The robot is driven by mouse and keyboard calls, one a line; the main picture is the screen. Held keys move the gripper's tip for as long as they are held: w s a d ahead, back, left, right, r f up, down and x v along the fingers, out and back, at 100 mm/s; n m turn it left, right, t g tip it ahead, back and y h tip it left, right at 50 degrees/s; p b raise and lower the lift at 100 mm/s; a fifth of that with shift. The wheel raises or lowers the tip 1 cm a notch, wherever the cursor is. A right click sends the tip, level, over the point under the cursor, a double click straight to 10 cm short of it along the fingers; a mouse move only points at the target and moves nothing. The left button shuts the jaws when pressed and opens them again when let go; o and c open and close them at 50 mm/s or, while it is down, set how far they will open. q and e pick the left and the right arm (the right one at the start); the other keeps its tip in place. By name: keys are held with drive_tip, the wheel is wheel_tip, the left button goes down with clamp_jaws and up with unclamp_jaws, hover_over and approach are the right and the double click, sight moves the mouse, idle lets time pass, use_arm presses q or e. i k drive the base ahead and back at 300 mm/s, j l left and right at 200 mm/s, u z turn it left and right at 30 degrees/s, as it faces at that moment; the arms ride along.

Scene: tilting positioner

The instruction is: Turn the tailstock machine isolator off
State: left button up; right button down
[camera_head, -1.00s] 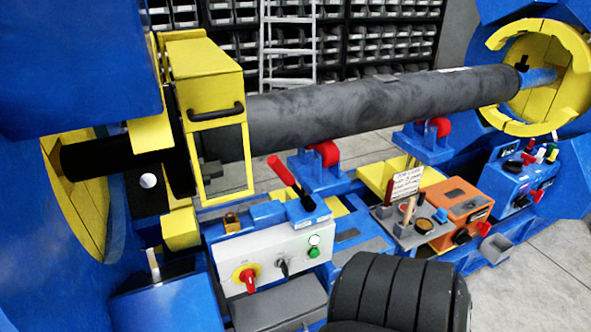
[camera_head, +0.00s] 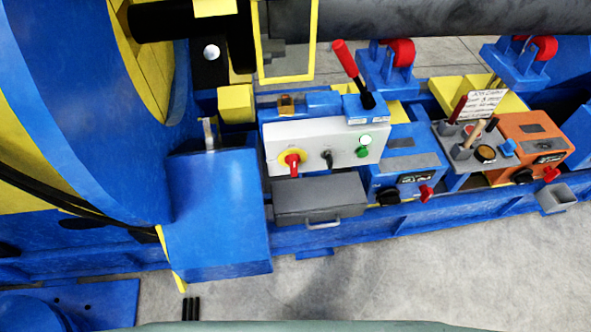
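A rotary switch with a red handle on a yellow disc (camera_head: 291,160) sits at the left of a white control panel (camera_head: 310,142). It looks like an isolator; its handle stands roughly vertical. I cannot read a label that ties it to the tailstock. A blue box (camera_head: 402,172) right of the panel carries a black knob (camera_head: 388,197) and a red handle (camera_head: 425,193). An orange box (camera_head: 530,140) further right has a similar black knob (camera_head: 522,175) and red handle (camera_head: 551,173).
A red-gripped lever (camera_head: 346,60) rises behind the panel. A grey drawer box (camera_head: 320,198) sits below it. A blue housing (camera_head: 215,215) stands to the left. A dark shaft (camera_head: 430,17) crosses the top.

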sight(293, 160)
drive_tip(key=i+l+u, duration=0.1)
drive_tip(key=l, duration=0.25)
drive_tip(key=i+l+u, duration=0.15)
drive_tip(key=l, duration=0.25)
drive_tip(key=i+l+u, duration=0.1)
drive_tip(key=l, duration=0.3)
drive_tip(key=i, duration=0.1)
